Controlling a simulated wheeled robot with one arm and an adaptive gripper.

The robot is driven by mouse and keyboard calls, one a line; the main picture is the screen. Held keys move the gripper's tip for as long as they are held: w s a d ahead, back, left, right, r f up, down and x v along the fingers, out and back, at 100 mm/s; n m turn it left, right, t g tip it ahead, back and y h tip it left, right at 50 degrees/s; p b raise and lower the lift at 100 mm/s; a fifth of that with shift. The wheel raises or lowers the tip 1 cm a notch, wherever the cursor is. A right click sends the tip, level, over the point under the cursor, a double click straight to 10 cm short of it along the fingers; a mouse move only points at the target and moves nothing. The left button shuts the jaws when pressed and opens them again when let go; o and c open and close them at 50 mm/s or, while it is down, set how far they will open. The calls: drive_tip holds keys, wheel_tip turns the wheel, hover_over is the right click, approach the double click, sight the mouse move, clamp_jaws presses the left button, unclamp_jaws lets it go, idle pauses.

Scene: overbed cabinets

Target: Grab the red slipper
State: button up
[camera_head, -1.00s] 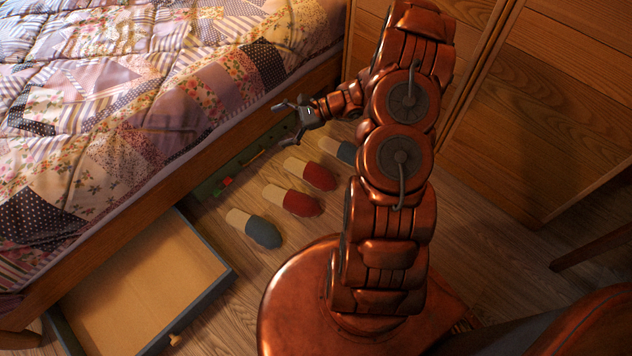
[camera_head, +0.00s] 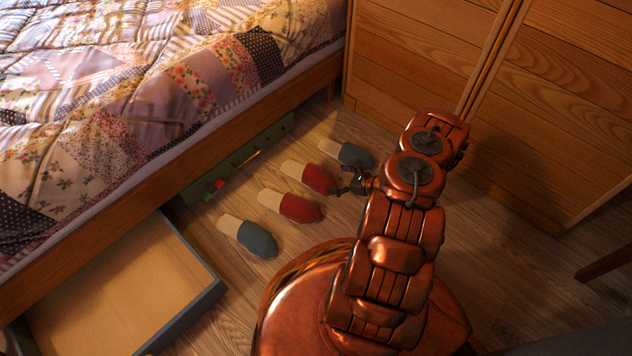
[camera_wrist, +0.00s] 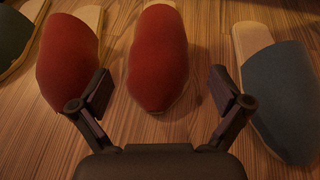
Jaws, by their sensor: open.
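Two red slippers with tan insoles lie side by side on the wood floor. The nearer red slipper (camera_head: 299,208) and the farther red slipper (camera_head: 319,180) show in the head view. My gripper (camera_head: 352,184) is low, beside the toe of the farther one. In the wrist view my gripper (camera_wrist: 165,94) is open and empty. The toe of one red slipper (camera_wrist: 157,60) points between its two fingers. The other red slipper (camera_wrist: 68,62) is at the left, its edge close to or behind the left finger.
A blue-grey slipper (camera_head: 355,155) lies beyond the red ones, near the right finger in the wrist view (camera_wrist: 280,95). Another blue-grey slipper (camera_head: 257,239) lies on the near side. An open, empty drawer (camera_head: 208,302) and the bed (camera_head: 200,120) bound the left; wooden cabinets (camera_head: 420,60) stand behind.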

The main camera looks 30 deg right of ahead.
sight(327, 178)
drive_tip(key=shift+b+x, duration=0.5)
drive_tip(key=shift+x, duration=0.7)
drive_tip(key=w+a+f+b, duration=0.1)
drive_tip(key=w+f+b, duration=0.1)
drive_tip(key=b, duration=0.1)
drive_tip(key=shift+w+a+f, duration=0.3)
drive_tip(key=shift+w+a, duration=0.05)
drive_tip(key=shift+w, duration=0.05)
drive_tip(key=shift+w+a+f, duration=0.1)
drive_tip(key=shift+w+a, duration=0.1)
drive_tip(key=shift+w, duration=0.3)
drive_tip(key=c, duration=0.8)
